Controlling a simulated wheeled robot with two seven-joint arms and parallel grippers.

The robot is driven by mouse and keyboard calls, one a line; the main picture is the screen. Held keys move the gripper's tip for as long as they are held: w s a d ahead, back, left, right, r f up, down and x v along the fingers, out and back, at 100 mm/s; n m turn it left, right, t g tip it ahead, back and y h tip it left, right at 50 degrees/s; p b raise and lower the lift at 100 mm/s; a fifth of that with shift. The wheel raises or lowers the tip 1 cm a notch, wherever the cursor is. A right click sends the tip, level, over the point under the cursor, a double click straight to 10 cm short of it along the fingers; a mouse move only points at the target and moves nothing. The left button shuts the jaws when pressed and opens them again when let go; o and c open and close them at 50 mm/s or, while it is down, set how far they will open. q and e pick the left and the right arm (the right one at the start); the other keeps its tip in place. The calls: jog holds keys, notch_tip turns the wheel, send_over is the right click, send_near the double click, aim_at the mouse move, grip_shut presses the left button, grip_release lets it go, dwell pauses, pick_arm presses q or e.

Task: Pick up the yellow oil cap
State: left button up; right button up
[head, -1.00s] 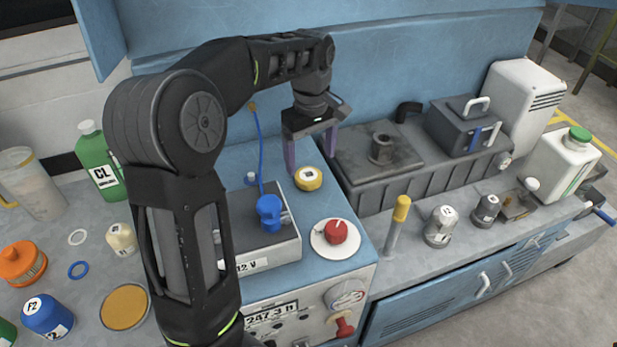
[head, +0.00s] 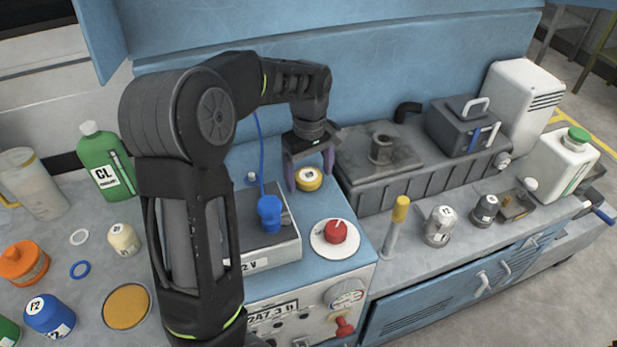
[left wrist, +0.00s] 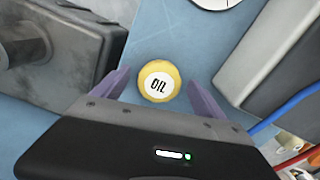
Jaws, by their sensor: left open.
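The yellow oil cap (head: 309,178) sits on the blue top of the bench unit, between the grey box with the blue valve and the dark grey tank. In the left wrist view the cap (left wrist: 159,81) shows a white label reading OIL. My left gripper (head: 309,180) is open, pointing down over the cap with one purple finger on each side of it. In the left wrist view the open fingers (left wrist: 160,88) flank the cap with a gap on both sides. My right gripper is in neither view.
A grey box (head: 275,250) with a blue valve (head: 269,213) stands left of the cap. The dark tank (head: 385,185) is close on the right. A red knob (head: 335,231) on a white disc is in front. A blue cable runs behind the valve.

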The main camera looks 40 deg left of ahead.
pick_arm(q)
jog(key=shift+c, duration=0.3)
jog(key=c, duration=1.4)
